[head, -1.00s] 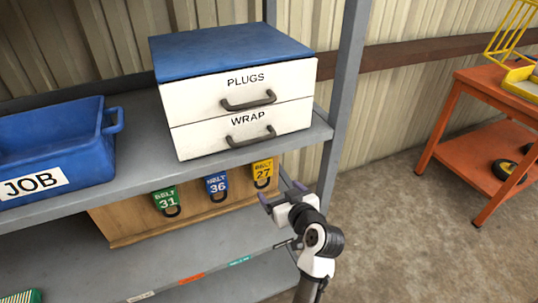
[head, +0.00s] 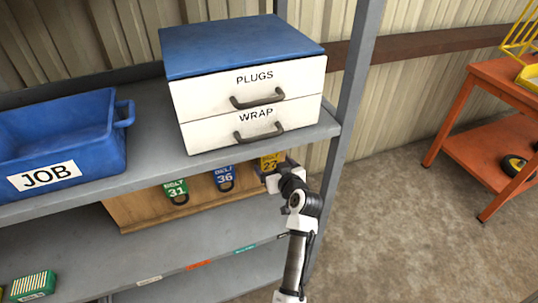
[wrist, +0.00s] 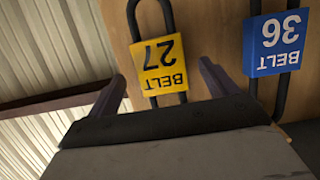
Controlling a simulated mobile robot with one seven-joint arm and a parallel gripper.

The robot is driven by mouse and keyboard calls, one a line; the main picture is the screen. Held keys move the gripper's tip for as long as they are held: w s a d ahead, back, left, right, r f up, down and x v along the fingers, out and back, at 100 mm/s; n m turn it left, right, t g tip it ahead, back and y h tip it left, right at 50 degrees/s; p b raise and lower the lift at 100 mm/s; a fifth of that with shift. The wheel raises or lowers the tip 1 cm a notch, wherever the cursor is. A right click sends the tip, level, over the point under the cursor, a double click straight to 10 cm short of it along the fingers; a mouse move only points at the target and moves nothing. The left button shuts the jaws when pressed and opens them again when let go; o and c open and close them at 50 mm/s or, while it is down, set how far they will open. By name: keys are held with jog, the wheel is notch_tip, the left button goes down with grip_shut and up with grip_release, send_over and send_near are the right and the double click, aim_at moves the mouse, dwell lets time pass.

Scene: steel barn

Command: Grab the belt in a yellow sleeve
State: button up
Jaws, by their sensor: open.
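The belt in a yellow sleeve, marked BELT 27 (head: 271,162), hangs at the right end of a wooden board (head: 135,212) under the upper shelf. In the wrist view the yellow sleeve (wrist: 163,66) appears upside down, with its black belt loop showing above and below it. My gripper (wrist: 165,85) is open, its two fingers on either side of the yellow sleeve in that view. I cannot tell whether they touch it. In the head view my gripper (head: 272,180) partly covers the sleeve's lower part and the loop.
A blue-sleeved BELT 36 (head: 225,177) hangs close beside the yellow one, with a green-sleeved BELT 31 (head: 176,190) further left. A shelf post (head: 345,120) stands just right. A drawer unit (head: 250,95) and blue JOB bin (head: 60,145) sit above.

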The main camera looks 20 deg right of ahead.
aim_at(270, 161)
jog(key=shift+p+x, duration=0.3)
jog(key=shift+x, duration=1.3)
jog(key=shift+s, duration=0.1)
jog(key=c, duration=1.1)
